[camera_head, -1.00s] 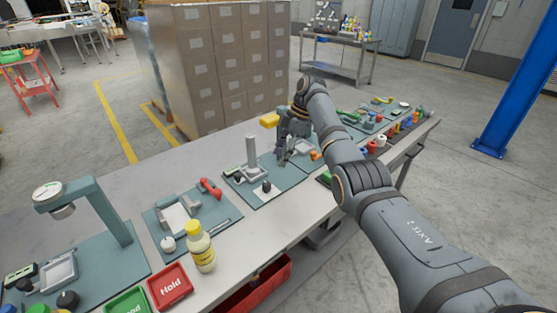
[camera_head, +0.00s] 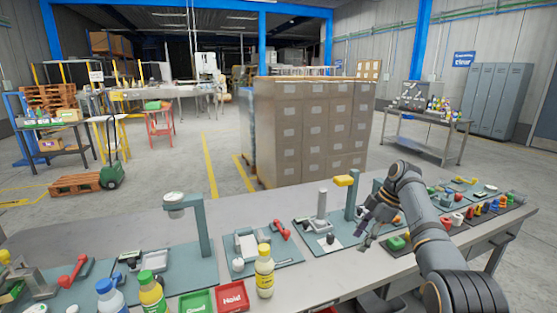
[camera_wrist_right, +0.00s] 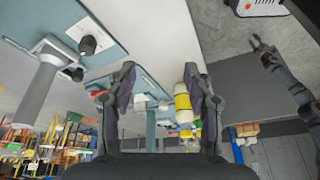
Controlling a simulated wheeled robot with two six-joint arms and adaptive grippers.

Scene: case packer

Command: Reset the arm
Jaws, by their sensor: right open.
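My right gripper (camera_head: 367,218) is open and empty above the right part of the bench, with its arm coming in from the right. In the right wrist view its two fingers (camera_wrist_right: 165,85) stand apart with nothing held between them. A yellow-and-white bottle (camera_wrist_right: 183,104) shows behind the fingers there, apart from them. My left arm is outside the head view. A dark, jointed arm end at the right of the wrist view seems to be my left gripper (camera_wrist_right: 272,58); its jaws are too small to read.
The long bench (camera_head: 345,268) carries several teal mats with fixtures. A yellow-capped bottle (camera_head: 264,272) stands by the red Hold tray (camera_head: 232,297) and green tray (camera_head: 196,302). A post with a yellow top (camera_head: 351,199) stands close left of my right gripper. Stacked cartons (camera_head: 310,130) stand behind.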

